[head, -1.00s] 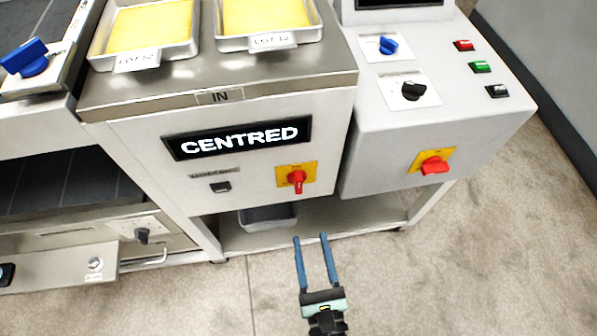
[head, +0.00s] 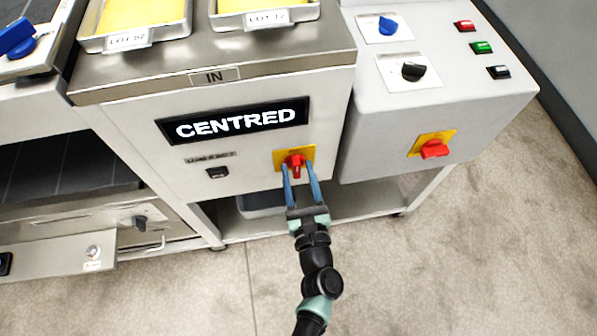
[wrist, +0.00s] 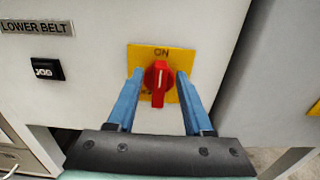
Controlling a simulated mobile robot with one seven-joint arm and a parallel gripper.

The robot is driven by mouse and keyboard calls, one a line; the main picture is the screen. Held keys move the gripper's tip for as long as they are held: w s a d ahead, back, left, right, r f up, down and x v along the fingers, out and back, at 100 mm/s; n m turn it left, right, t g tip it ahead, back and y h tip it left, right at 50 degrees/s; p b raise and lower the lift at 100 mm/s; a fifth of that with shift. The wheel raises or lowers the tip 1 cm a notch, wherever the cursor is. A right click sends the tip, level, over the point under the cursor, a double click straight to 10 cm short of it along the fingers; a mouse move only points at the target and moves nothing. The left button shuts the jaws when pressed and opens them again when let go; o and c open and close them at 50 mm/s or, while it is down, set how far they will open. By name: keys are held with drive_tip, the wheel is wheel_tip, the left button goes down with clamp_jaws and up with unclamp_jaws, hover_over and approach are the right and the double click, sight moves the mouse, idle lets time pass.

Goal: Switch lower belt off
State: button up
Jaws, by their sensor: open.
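The lower belt switch is a red rotary handle (head: 296,163) on a yellow plate (head: 308,153), on the front panel under the display. In the wrist view the red handle (wrist: 157,84) stands upright, its white line pointing up at "ON". The lower part of the plate's lettering is hidden. The "LOWER BELT" label (wrist: 37,28) is to its left. My gripper (head: 302,172) is open, its blue fingers on either side of the handle; in the wrist view the fingers (wrist: 157,82) straddle it with a gap on each side.
A black rocker or counter (wrist: 47,69) sits left of the switch. A display (head: 235,122) above reads "CENTRED". Another red switch on yellow (head: 434,149) is on the right-hand cabinet. Trays (head: 140,35) stand on top. The floor in front is clear.

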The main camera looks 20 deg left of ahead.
clamp_jaws()
drive_tip(key=shift+b, duration=0.3)
drive_tip(key=n+b, duration=0.2)
drive_tip(key=n, duration=0.1)
drive_tip(key=n+b, duration=0.1)
drive_tip(key=shift+s+a+f+n+b, duration=0.2)
drive_tip(key=shift+a+f+n+b, duration=0.1)
drive_tip(key=shift+n+b, duration=0.1)
drive_tip(key=n+b, duration=0.4)
drive_tip(key=shift+s+a+f+n, duration=0.15)
drive_tip(key=shift+f+n, duration=0.05)
drive_tip(key=shift+n, duration=0.1)
drive_tip(key=n+b, duration=0.2)
drive_tip(key=n, duration=0.1)
drive_tip(key=n+b, duration=0.1)
drive_tip(key=b, duration=0.1)
drive_tip(key=shift+s+a+f+n, duration=0.1)
drive_tip(key=shift+a+f+n, duration=0.05)
drive_tip(key=shift+f+n, duration=0.15)
drive_tip(key=shift+f+n+b, duration=0.1)
drive_tip(key=shift+n+b, duration=1.6)
drive_tip(key=shift+n, duration=0.2)
